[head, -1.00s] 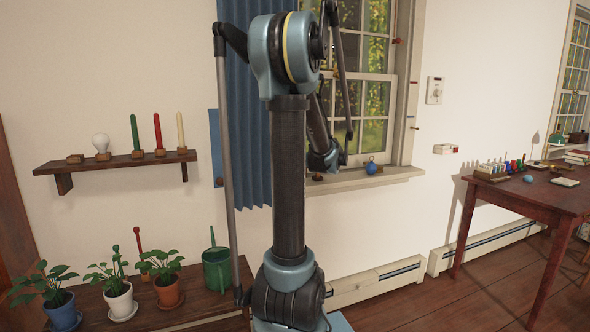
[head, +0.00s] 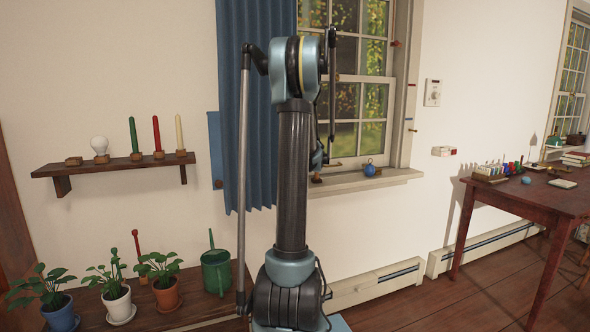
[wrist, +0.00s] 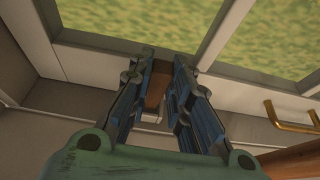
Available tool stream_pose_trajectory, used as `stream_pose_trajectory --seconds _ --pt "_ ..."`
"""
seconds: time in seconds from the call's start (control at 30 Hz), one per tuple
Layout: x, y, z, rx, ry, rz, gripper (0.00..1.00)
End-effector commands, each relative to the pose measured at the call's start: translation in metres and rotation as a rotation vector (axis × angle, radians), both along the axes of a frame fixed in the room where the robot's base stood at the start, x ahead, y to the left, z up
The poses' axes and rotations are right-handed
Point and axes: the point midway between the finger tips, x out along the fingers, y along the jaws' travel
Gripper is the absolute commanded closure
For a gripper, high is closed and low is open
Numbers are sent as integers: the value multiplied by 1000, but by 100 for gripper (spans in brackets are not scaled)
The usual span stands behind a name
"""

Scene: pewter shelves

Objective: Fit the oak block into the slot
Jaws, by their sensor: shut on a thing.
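In the wrist view my gripper (wrist: 161,66) is shut on a brown wooden block, the oak block (wrist: 157,86), which shows between the two blue-padded fingers. The fingertips are close to the pale window frame, at the lower edge of the glass. I cannot tell whether the block touches the frame. I cannot make out the slot in either view. In the head view my arm hides most of my gripper, beside the window above the sill (head: 384,179).
A brass handle (wrist: 290,118) is at the right in the wrist view. A blue ball-shaped thing (head: 370,170) stands on the sill. A blue curtain (head: 248,130) hangs left of the window. A shelf with candles (head: 115,163) and potted plants (head: 117,305) are further left.

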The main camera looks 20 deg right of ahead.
Motion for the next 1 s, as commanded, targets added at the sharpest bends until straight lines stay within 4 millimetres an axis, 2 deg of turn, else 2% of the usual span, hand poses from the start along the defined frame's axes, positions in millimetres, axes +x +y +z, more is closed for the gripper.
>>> stream_pose_trajectory --seconds 0.1,0.3,0.33,0.4,0.77,1.0 --pt "-1 0 -15 -2 4 2 100" --pt "-1 0 -17 -3 5 2 100" --pt "-1 0 -17 -3 5 2 79" --pt "-1 -1 -16 -3 5 2 63" --pt "-2 -1 -15 -2 3 1 63" --pt "-20 -2 -7 -2 3 -1 63"
